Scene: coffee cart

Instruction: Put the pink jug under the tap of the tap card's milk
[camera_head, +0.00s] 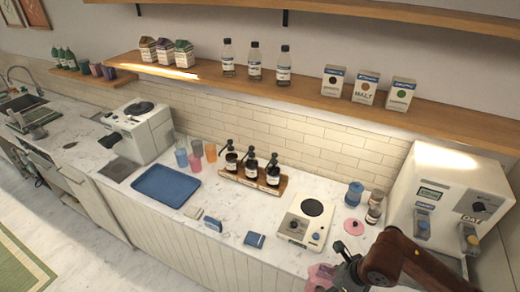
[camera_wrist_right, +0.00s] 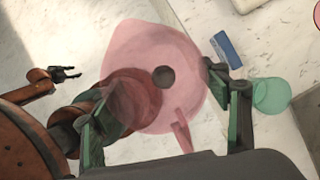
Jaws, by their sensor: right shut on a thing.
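The pink jug (camera_head: 320,276) is at the bottom edge of the head view, partly cut off. My right gripper (camera_head: 342,274) is shut on it. In the right wrist view the pink jug (camera_wrist_right: 150,50) fills the middle, between the two green-padded fingers of my right gripper (camera_wrist_right: 170,122). The milk machine (camera_head: 440,185) stands at the right, with a display that seems to read OAT and two taps, one at its left (camera_head: 422,228) and one at its right (camera_head: 470,240). The small card's writing is unclear. My left gripper (camera_wrist_right: 66,73) shows open and empty in the wrist view.
A scale-like device (camera_head: 305,222), a pink lid (camera_head: 353,226), a blue jar (camera_head: 353,195) and a brown bottle (camera_head: 375,207) stand left of the machine. A green cup (camera_wrist_right: 271,95) and a blue block (camera_wrist_right: 226,50) show beside the jug in the wrist view.

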